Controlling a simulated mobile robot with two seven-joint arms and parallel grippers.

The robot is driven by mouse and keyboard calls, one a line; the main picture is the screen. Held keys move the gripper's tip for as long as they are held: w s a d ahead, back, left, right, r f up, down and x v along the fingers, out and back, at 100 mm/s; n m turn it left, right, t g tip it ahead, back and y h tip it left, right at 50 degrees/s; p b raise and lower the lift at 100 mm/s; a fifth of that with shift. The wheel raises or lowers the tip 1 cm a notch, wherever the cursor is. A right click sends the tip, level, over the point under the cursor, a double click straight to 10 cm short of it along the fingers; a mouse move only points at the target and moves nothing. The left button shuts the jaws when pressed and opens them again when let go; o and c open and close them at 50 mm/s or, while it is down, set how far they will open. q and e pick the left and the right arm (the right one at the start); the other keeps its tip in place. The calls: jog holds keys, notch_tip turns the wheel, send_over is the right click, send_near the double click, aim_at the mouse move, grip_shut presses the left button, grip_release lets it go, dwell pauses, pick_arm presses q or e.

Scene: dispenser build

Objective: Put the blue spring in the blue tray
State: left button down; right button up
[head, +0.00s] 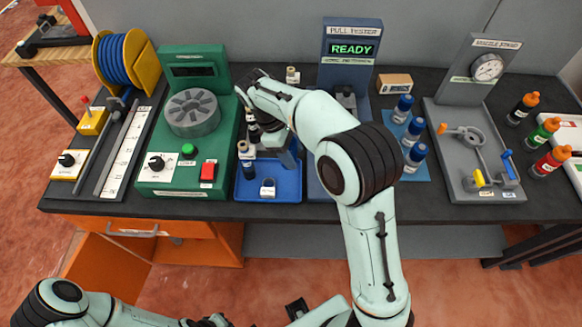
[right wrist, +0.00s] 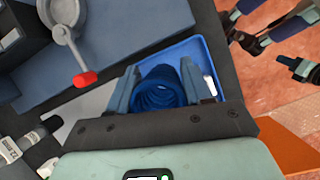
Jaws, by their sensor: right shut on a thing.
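The blue spring (right wrist: 160,88) is a dark blue coil held between the two fingers of my right gripper (right wrist: 164,90), which is shut on it. In the right wrist view the blue tray (right wrist: 208,53) lies below and behind the spring. In the head view the blue tray (head: 287,190) sits at the bench's front edge, and my right gripper (head: 285,155) is above its back right part. The spring is hidden there by my arm. My left arm shows at the bottom left of the head view; its fingers cannot be made out.
The green machine (head: 190,120) is left of the tray. The pull tester (head: 350,60) stands behind, and blue bottles (head: 412,135) are at right.

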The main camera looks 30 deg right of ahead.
pick_arm(q)
jog(key=shift+s+f+b, duration=0.3)
jog(key=shift+f+b, duration=0.1)
jog(key=shift+f, duration=0.15)
pick_arm(e)
notch_tip(320, 180, down, 7)
jog(key=shift+r, duration=0.15)
jog(key=o, duration=1.1)
pick_arm(q)
jog(key=w+r+p, duration=0.2)
jog(key=r, duration=0.1)
jog(key=shift+w+r+p, duration=0.2)
jog(key=shift+p, duration=0.15)
pick_arm(e)
jog(key=v, duration=1.2)
